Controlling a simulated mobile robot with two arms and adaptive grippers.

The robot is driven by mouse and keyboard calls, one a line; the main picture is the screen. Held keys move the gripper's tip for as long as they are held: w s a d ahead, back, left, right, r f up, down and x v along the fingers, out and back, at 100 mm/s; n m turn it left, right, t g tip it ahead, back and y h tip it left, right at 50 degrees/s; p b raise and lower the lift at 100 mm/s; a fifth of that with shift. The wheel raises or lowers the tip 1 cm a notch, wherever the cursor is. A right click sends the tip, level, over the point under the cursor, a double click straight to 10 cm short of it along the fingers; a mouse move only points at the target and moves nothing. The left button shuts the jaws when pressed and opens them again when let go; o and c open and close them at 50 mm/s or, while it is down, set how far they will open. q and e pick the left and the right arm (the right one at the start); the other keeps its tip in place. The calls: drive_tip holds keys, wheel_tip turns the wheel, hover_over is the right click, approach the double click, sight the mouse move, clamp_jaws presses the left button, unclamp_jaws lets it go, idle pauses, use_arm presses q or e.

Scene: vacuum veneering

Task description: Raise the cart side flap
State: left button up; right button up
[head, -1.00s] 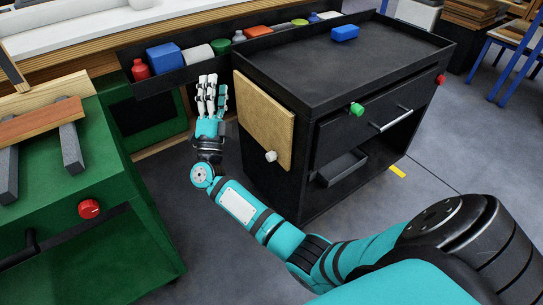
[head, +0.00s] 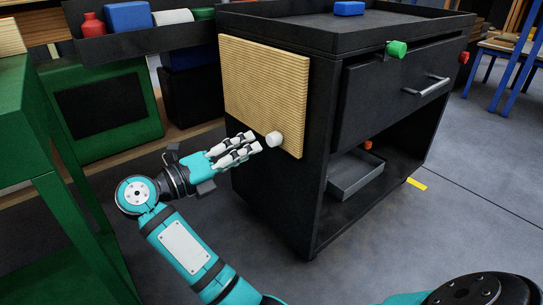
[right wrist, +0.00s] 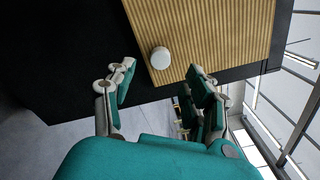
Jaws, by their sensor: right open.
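The black cart (head: 345,70) stands in the middle of the head view. Its wooden side flap (head: 262,88) hangs flat against the cart's left side. A white round knob (head: 273,139) sits near the flap's lower right corner. My right gripper (head: 250,147) is just left of the knob, with fingers spread and pointing at it. In the right wrist view the knob (right wrist: 160,58) lies beyond and between the open fingers (right wrist: 158,88) on the ribbed flap (right wrist: 200,30). The fingers look apart from the knob. My left gripper is out of view.
A green bench (head: 35,150) stands at the left. A black rack (head: 150,42) with a red bottle and other items is behind. The cart has a green knob (head: 397,48), a drawer handle (head: 427,86) and a grey tray (head: 357,175). Floor left of the cart is clear.

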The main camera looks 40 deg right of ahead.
sight(269, 141)
drive_tip(key=d+b, duration=0.2)
drive_tip(key=d, duration=0.1)
drive_tip(key=d+b, duration=0.2)
drive_tip(key=d, duration=0.1)
drive_tip(key=shift+w+d+f, duration=0.1)
drive_tip(key=shift+w+d, duration=0.1)
drive_tip(key=shift+d, duration=0.45)
clamp_jaws()
